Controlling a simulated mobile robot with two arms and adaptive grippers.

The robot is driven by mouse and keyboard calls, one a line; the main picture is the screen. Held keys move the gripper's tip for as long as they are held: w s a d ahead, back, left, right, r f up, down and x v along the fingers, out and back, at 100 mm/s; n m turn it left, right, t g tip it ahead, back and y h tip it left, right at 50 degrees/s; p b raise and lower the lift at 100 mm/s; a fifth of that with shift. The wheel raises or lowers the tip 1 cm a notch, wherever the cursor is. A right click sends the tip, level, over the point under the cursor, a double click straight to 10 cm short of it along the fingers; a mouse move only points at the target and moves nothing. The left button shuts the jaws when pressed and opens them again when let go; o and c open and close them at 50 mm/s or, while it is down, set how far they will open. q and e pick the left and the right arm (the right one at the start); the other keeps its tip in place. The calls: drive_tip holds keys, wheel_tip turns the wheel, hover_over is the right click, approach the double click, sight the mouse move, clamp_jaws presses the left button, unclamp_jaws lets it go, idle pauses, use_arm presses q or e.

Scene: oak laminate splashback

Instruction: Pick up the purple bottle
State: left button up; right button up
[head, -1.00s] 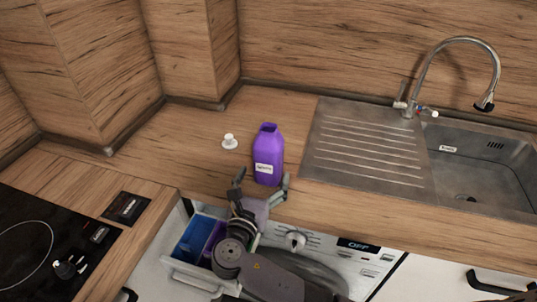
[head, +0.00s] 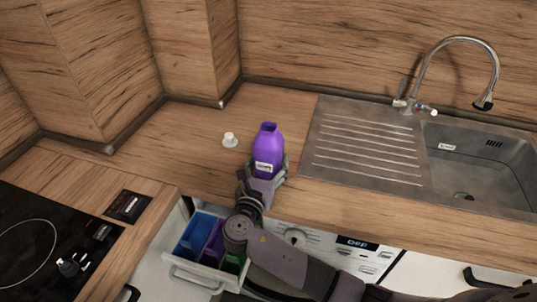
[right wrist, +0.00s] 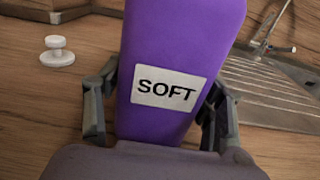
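The purple bottle (head: 268,142) stands upright and uncapped on the wooden counter, left of the sink. The right wrist view shows it large and close (right wrist: 178,55), with a white label reading "SOFT". My right gripper (head: 268,167) is low at the bottle's near side. Its two fingers (right wrist: 163,105) stand open on either side of the bottle's body, close to its sides; I cannot tell whether they touch it. The bottle's base is hidden by the gripper. My left gripper is not in view.
A white cap (head: 230,140) sits on the counter left of the bottle. The metal sink (head: 365,145) with its tap is to the right. Below the counter edge, a detergent drawer (head: 192,272) stands open on the washing machine (head: 345,258). A black hob (head: 40,245) is at left.

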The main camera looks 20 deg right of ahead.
drive_tip(key=c, duration=1.2)
drive_tip(key=shift+r, duration=0.1)
drive_tip(key=shift+c, duration=0.3)
drive_tip(key=shift+r, duration=0.1)
wheel_tip(320, 180, up, 20)
drive_tip(key=shift+f, duration=0.1)
